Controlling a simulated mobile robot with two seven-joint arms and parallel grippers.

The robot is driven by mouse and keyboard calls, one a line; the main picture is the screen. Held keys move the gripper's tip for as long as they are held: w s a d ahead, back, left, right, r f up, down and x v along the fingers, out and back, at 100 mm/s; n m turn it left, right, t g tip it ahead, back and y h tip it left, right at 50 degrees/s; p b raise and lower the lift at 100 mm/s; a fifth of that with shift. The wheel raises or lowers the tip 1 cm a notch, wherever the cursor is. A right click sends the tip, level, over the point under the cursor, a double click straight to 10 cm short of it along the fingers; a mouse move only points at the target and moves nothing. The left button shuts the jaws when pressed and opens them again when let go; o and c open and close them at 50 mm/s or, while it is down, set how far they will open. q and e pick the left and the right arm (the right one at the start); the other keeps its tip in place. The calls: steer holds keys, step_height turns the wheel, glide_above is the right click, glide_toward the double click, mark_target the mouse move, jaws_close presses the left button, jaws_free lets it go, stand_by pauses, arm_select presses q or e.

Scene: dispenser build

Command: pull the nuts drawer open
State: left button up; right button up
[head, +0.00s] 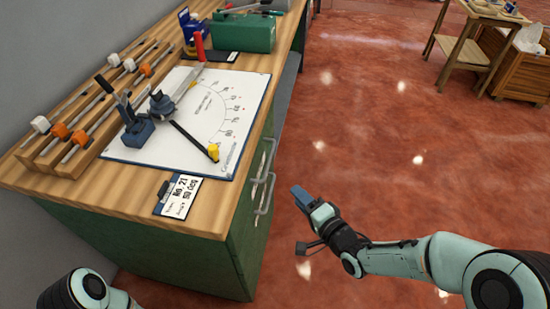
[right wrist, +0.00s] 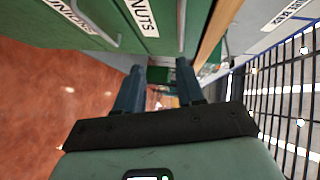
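The nuts drawer (right wrist: 165,35) is a green front with a white "NUTS" label (right wrist: 143,15) in the right wrist view. It lies just under the wooden bench edge and looks shut. In the head view, two metal bar handles, an upper (head: 267,160) and a lower (head: 265,195), stand out from the green cabinet's right side. My right gripper (head: 301,196) is to the right of these handles, apart from them. Its two blue fingers (right wrist: 158,82) are spread with nothing between them. My left gripper is out of view; only part of that arm shows at the lower left.
A drawer labelled "UNIONS" (right wrist: 68,14) is beside the nuts drawer. The wooden benchtop (head: 120,205) holds a white angle sheet (head: 225,145), a tag card (head: 180,195), a rack of rods and a green box (head: 243,32). The red floor (head: 380,150) right of the cabinet is clear.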

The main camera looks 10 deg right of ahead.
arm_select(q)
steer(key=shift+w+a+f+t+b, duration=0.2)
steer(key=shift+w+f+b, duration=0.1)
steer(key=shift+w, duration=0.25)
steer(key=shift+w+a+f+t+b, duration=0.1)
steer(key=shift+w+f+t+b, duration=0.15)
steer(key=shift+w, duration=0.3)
arm_select(e)
steer(key=w+a+r, duration=0.1)
steer(key=w+a, duration=0.4)
steer(key=w, duration=0.7)
steer(key=shift+w+t+y, duration=0.15)
steer(key=shift+t+y, duration=0.15)
steer(key=shift+a, duration=0.1)
jaws_close()
